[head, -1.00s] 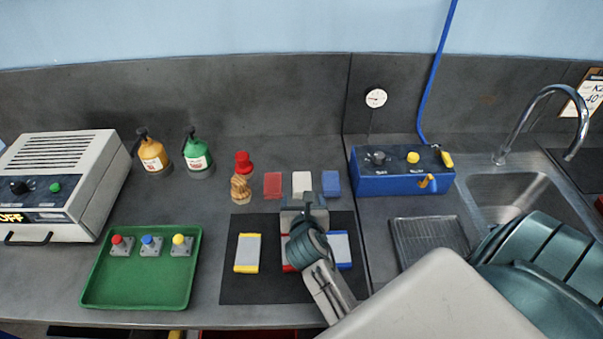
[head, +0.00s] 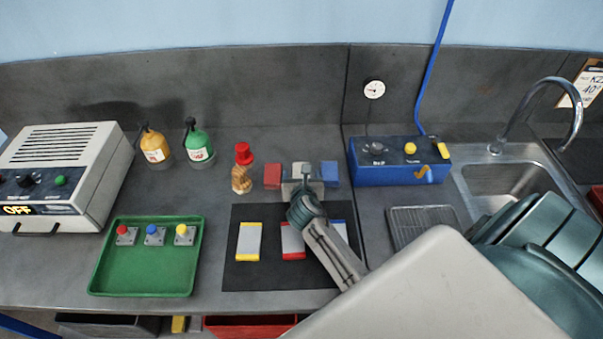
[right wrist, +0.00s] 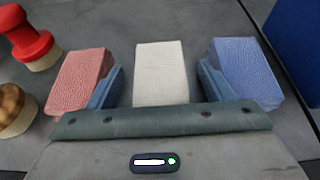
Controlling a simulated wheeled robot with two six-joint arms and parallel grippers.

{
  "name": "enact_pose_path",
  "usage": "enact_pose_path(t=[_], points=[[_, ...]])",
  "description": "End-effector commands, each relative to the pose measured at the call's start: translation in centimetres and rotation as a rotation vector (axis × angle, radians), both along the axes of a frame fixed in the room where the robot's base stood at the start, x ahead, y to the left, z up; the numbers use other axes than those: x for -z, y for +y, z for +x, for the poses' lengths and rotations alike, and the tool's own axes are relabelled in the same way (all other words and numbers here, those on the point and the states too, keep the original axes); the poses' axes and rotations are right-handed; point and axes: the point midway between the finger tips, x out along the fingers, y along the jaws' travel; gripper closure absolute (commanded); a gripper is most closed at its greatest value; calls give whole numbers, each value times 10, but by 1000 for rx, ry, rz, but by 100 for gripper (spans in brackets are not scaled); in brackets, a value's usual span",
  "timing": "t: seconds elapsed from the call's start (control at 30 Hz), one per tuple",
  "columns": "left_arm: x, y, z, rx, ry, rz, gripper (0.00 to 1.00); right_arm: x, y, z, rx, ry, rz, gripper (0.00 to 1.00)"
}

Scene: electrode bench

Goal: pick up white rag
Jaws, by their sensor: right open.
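The white rag (right wrist: 161,75) is a small pale textured block lying on the bench between a red rag (right wrist: 82,78) and a blue rag (right wrist: 243,72). In the head view the white rag (head: 302,169) is partly covered by my right gripper (head: 303,182). In the right wrist view my right gripper (right wrist: 160,85) is open, with one finger on each side of the white rag and a gap to it on both sides. The fingers sit beside the red and blue rags; I cannot tell whether they touch them. My left gripper is not in view.
A brush with a red top (head: 243,168) stands left of the rags. A blue control box (head: 400,172) stands to the right. A dark mat (head: 272,270) with several striped blocks lies in front. A green tray (head: 145,275) is at left; a sink (head: 500,185) is at right.

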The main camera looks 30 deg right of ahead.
Motion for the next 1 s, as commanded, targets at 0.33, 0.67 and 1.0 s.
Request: enact_pose_path(t=[0.33, 0.67, 1.0], points=[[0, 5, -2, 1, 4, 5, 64, 0, 0, 0, 0, 0, 1, 73], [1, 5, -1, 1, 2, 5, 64, -2, 0, 0, 1, 0, 2, 73], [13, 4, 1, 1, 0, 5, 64, -34, 3, -6, 1, -1, 2, 73]])
